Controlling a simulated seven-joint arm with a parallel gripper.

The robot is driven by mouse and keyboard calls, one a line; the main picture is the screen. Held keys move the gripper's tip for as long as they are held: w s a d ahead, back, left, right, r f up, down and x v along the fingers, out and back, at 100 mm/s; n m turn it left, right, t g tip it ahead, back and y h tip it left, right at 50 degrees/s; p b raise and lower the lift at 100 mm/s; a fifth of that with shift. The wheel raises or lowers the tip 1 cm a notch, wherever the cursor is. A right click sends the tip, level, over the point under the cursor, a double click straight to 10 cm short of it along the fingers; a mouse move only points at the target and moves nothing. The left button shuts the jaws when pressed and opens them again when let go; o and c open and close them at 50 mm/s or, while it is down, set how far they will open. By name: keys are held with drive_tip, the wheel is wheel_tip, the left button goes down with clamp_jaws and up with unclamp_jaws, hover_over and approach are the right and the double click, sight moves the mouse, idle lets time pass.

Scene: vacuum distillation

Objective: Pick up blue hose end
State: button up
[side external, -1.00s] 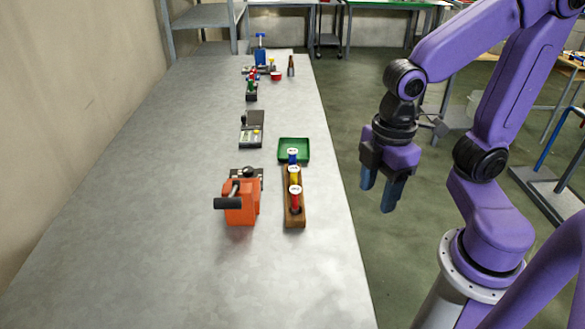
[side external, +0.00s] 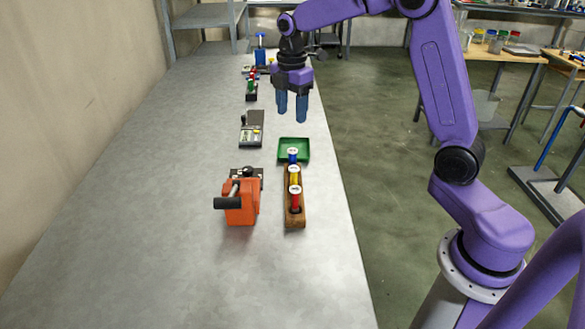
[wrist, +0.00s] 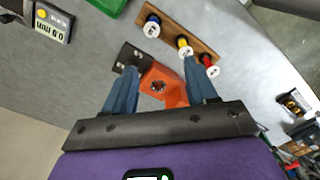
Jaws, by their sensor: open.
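The blue hose end (side external: 292,157) has a white top and stands upright at the far end of the wooden rack (side external: 302,212), beside a yellow and a red hose end. In the wrist view, the blue hose end (wrist: 151,29) is at the top, beyond my fingertips. My gripper (side external: 291,115) is open and empty, pointing down above the table. In the side view it appears above and behind the rack, over the green tray; its exact height is unclear. In the wrist view my gripper (wrist: 159,68) has its fingers spread, with the orange device between and beyond them.
The green tray (side external: 295,149) sits just behind the rack. The yellow hose end (side external: 293,177) and red hose end (side external: 295,202) stand close in line. The orange device (side external: 240,205) with a black handle is left of the rack. A small meter (side external: 250,135) lies farther back.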

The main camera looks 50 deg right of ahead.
drive_tip(key=d, duration=0.1)
approach(292, 160)
drive_tip(key=f, duration=0.5)
drive_tip(key=shift+w+d+f, duration=0.15)
drive_tip(key=shift+d+f, duration=0.05)
drive_tip(key=shift+d, duration=0.1)
drive_tip(key=shift+w+d+f, duration=0.1)
drive_tip(key=shift+w+f, duration=0.05)
drive_tip(key=shift+f, duration=2.6)
clamp_jaws()
